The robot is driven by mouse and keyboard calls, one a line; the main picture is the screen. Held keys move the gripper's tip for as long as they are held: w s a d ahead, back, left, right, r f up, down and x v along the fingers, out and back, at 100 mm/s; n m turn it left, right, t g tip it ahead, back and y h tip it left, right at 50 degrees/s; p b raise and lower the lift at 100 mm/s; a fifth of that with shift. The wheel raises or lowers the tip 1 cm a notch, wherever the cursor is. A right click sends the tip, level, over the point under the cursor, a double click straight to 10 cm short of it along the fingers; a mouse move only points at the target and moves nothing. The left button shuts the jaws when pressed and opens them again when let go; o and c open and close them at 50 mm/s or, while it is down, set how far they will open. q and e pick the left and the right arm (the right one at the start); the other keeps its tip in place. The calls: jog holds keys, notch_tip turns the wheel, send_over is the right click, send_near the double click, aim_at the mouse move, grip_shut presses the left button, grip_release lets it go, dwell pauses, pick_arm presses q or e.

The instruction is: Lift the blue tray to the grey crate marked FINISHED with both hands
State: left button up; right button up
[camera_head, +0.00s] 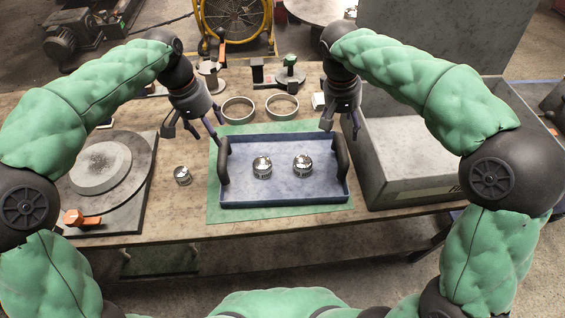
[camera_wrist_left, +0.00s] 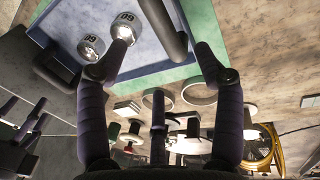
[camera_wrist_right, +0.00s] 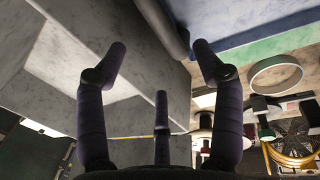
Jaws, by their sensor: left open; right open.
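The blue tray (camera_head: 285,198) lies on a green mat (camera_head: 230,212) in the middle of the workbench. It has a dark upright handle at each end, the left handle (camera_head: 223,160) and the right handle (camera_head: 341,158). Two shiny metal pieces, one (camera_head: 262,167) left and one (camera_head: 302,165) right, sit in the tray. My left gripper (camera_head: 205,137) is open above and behind the left handle. My right gripper (camera_head: 341,128) is open above and behind the right handle. The grey crate (camera_head: 408,185) stands just right of the tray; its label is mostly hidden by my right arm.
A round polishing plate (camera_head: 105,165) with an orange lever is at the left. A small metal piece (camera_head: 182,176) stands between it and the mat. Two rings, one (camera_head: 238,109) and another (camera_head: 282,106), lie behind the tray. A green-topped stand (camera_head: 290,75) is farther back.

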aim_at(224, 150)
pick_arm(q)
jog(key=f, duration=0.3)
jog(key=d+f, duration=0.1)
jog(key=f, duration=0.2)
jog(key=d+f, duration=0.1)
jog(key=f, duration=0.3)
jog(key=shift+f, duration=0.1)
pick_arm(e)
jog(key=f, duration=0.3)
jog(key=d+f, duration=0.1)
jog(key=f, duration=0.2)
jog(key=d+f, duration=0.1)
jog(key=f, duration=0.3)
pick_arm(q)
grip_shut()
pick_arm(e)
grip_shut()
pick_arm(q)
jog(key=shift+w+r, duration=0.1)
jog(key=shift+r, duration=0.2)
pick_arm(e)
jog(key=shift+w+r, duration=0.1)
jog(key=shift+r, duration=0.05)
